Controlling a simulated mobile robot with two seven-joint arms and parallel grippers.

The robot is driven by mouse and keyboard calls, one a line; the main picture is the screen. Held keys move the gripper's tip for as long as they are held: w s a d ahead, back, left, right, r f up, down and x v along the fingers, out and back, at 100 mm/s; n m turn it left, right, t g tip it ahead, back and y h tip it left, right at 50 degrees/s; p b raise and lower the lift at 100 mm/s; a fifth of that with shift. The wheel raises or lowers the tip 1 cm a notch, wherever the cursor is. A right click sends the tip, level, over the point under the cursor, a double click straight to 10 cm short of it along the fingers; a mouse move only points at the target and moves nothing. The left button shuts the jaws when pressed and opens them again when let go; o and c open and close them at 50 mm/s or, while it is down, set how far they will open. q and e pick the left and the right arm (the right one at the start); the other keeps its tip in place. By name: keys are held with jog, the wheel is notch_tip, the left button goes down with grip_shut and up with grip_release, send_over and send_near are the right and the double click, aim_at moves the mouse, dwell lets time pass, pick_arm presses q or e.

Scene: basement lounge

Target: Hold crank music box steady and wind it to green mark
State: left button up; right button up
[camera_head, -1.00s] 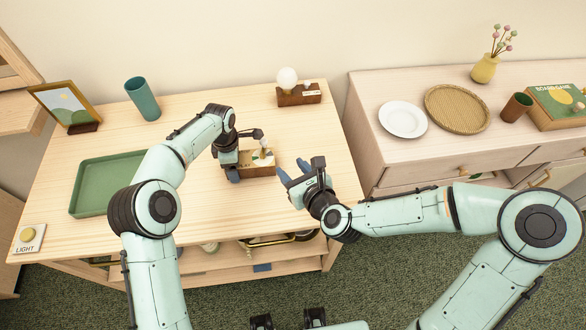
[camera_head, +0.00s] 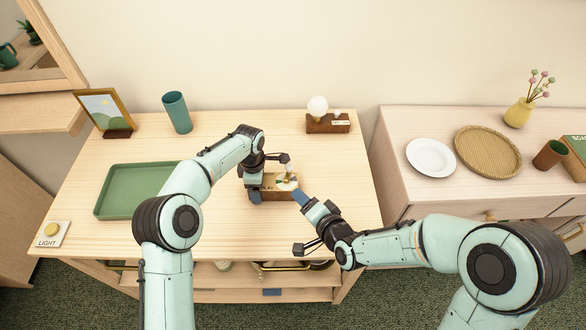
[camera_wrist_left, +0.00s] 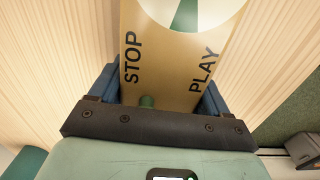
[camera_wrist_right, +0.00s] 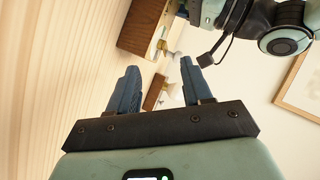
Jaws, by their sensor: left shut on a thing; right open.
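The music box (camera_head: 284,184) is a small wooden box on the table, with a pale top. In the left wrist view its top (camera_wrist_left: 165,60) reads STOP and PLAY. A white dial with a green wedge (camera_wrist_left: 187,15) and a small green knob (camera_wrist_left: 147,101) show there. My left gripper (camera_head: 256,192) is shut on the box, one finger along each side. My right gripper (camera_head: 301,198) is open at the box's right side.
A green tray (camera_head: 135,188), a LIGHT button (camera_head: 51,234), a picture frame (camera_head: 105,112) and a teal cup (camera_head: 177,112) occupy the table's left part. A bulb lamp (camera_head: 318,110) stands behind the box. A plate (camera_head: 431,157) and woven tray (camera_head: 487,152) lie on the right cabinet.

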aim_at(290, 167)
notch_tip(290, 167, up, 4)
jog(key=w+d+n, duration=0.2)
jog(key=n, duration=1.2)
jog(key=x, duration=1.1)
jog(key=shift+w, duration=0.2)
jog(key=shift+a, duration=0.1)
grip_shut()
